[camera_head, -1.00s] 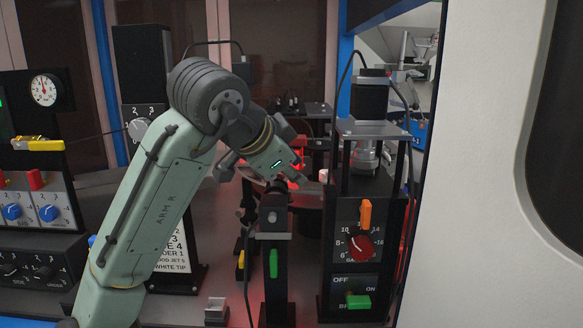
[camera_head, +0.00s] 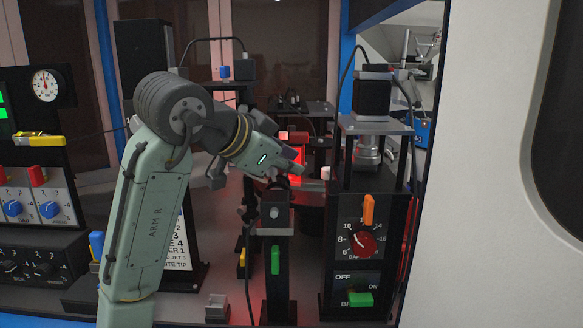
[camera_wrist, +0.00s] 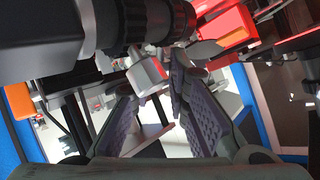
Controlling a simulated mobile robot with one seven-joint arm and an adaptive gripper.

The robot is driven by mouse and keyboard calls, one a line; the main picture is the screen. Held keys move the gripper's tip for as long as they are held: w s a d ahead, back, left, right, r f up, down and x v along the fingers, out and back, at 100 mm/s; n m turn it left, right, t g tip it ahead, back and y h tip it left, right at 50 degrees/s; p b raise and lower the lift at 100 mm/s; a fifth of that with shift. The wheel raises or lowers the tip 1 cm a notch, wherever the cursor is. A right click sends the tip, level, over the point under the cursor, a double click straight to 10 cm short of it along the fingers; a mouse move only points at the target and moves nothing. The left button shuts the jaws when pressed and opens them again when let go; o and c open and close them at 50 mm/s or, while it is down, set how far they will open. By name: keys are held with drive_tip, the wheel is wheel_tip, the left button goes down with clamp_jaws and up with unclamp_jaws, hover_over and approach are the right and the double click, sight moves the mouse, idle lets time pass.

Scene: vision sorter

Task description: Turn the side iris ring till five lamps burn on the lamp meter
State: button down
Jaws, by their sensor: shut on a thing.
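My gripper (camera_head: 290,165) is by the top of a black post (camera_head: 275,222) in the head view. In the wrist view its two grey-purple finger pads (camera_wrist: 155,92) reach up from below, with a small grey block (camera_wrist: 146,74) between their tips; the grip is on this piece. The block sits just under a dark barrel with a ribbed black ring (camera_wrist: 150,22), which looks like the side iris ring. Whether block and ring are joined is unclear. The ring is hidden or too small to tell in the head view. I cannot make out the lamp meter in either view.
A tower (camera_head: 368,190) with a red dial (camera_head: 364,244) and green switch (camera_head: 360,299) stands just right of the gripper. A red-lit part (camera_head: 296,150) is close behind. Knob panels (camera_head: 32,205) fill the left side. A white wall (camera_head: 490,160) closes the right.

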drive_tip(key=c, duration=1.8)
unclamp_jaws()
drive_tip(key=v, duration=1.2)
